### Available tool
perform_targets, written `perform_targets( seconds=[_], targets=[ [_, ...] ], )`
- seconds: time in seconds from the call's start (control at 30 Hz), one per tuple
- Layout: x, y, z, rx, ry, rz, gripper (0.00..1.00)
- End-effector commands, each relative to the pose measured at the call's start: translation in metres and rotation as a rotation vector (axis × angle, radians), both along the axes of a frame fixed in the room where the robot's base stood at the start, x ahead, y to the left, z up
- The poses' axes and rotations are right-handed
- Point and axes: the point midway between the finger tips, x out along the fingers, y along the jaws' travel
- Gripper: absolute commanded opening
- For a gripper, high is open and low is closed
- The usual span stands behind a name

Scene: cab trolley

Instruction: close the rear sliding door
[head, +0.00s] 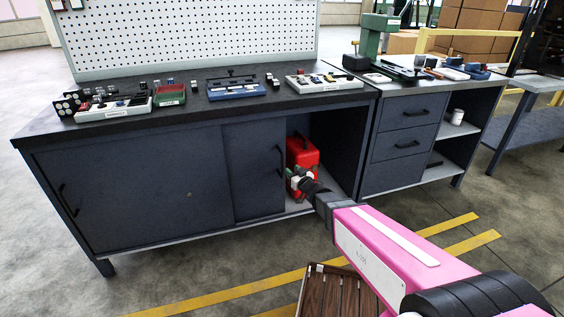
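The dark blue cabinet under the left workbench has two sliding panels. The rear sliding door (254,172) shows only as a narrow strip, with its left part behind the front door (140,190). Its black upright handle (281,164) is near its right edge. To the right of that edge the cabinet is open. My gripper (294,178) is just right of the handle, at the opening and in front of a red container (302,153). It is small and dark here. I cannot tell whether its fingers are open or shut, or whether they touch the door.
The front door has its own handle (68,200) at the left. Trays of small parts stand on the worktop (190,102). A drawer unit (408,130) stands on the right. A slatted brown crate (338,292) is on the floor below my arm. Floor left of it is clear.

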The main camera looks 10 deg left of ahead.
Motion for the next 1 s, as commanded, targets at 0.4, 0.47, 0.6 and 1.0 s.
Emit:
perform_targets(
  seconds=[0.4, 0.47, 0.6, 1.0],
  targets=[
    [0.052, 0.046, -0.001, 0.001, 0.000, 0.000, 0.39],
    [0.059, 0.053, -0.001, 0.001, 0.000, -0.001, 0.39],
    [0.071, 0.064, 0.000, 0.001, 0.001, -0.002, 0.39],
    [0.073, 0.067, 0.001, 0.000, 0.001, -0.002, 0.23]
  ],
)
